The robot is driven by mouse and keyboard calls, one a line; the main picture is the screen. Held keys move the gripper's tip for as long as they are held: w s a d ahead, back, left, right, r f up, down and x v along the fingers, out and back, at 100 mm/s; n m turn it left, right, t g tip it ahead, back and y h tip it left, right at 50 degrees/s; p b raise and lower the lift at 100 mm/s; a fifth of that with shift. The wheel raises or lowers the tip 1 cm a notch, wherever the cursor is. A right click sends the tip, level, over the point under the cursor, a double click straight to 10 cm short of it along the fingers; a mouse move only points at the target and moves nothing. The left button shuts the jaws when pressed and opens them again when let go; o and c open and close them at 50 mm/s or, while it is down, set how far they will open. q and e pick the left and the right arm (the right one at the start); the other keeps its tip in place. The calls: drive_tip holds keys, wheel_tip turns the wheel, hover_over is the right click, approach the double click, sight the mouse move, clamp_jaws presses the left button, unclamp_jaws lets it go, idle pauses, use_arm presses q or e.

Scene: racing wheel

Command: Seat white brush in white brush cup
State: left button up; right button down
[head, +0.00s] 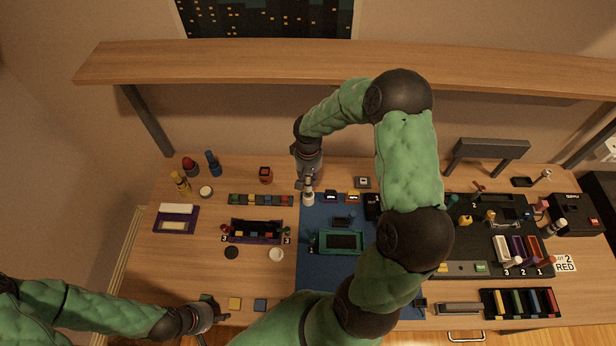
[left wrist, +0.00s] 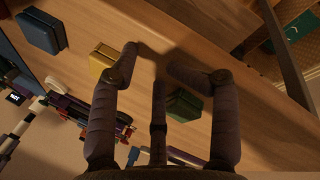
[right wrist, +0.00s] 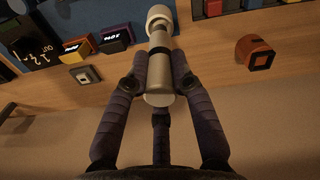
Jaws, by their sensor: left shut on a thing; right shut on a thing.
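The white brush (right wrist: 159,80), a pale cylinder with a dark band, is held in my right gripper (right wrist: 160,65). In the head view, the brush (head: 308,199) is below my right gripper (head: 308,184), near the back left of the blue mat. Its far end is a wider white round part; I cannot tell whether it touches anything. A small round white piece (head: 206,191) stands at the back left and may be the white brush cup. My left gripper (head: 220,317) is low at the front left, near a green block (left wrist: 184,104); its grasp is unclear in the left wrist view (left wrist: 158,58).
Red (head: 190,166), blue (head: 213,161) and yellow (head: 180,182) upright items stand at the back left. An orange block (head: 265,175) is left of my right gripper. A white dish (head: 277,254) lies near the blue mat (head: 312,272). A shelf (head: 300,66) overhangs the back.

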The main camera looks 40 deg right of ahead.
sight(223, 323)
use_arm(q)
drive_tip(key=shift+s+d+f, duration=0.1)
drive_tip(key=shift+s+d, duration=0.05)
drive_tip(key=shift+s, duration=0.1)
use_arm(e)
drive_tip(key=shift+d, duration=0.1)
use_arm(q)
drive_tip(key=shift+f+b, duration=0.4)
drive_tip(key=shift+b, duration=0.05)
idle(0.9)
drive_tip(key=shift+o, duration=0.5)
drive_tip(key=shift+b+x, duration=0.85)
use_arm(e)
drive_tip(key=shift+d+f, duration=0.2)
drive_tip(key=shift+f, duration=0.95)
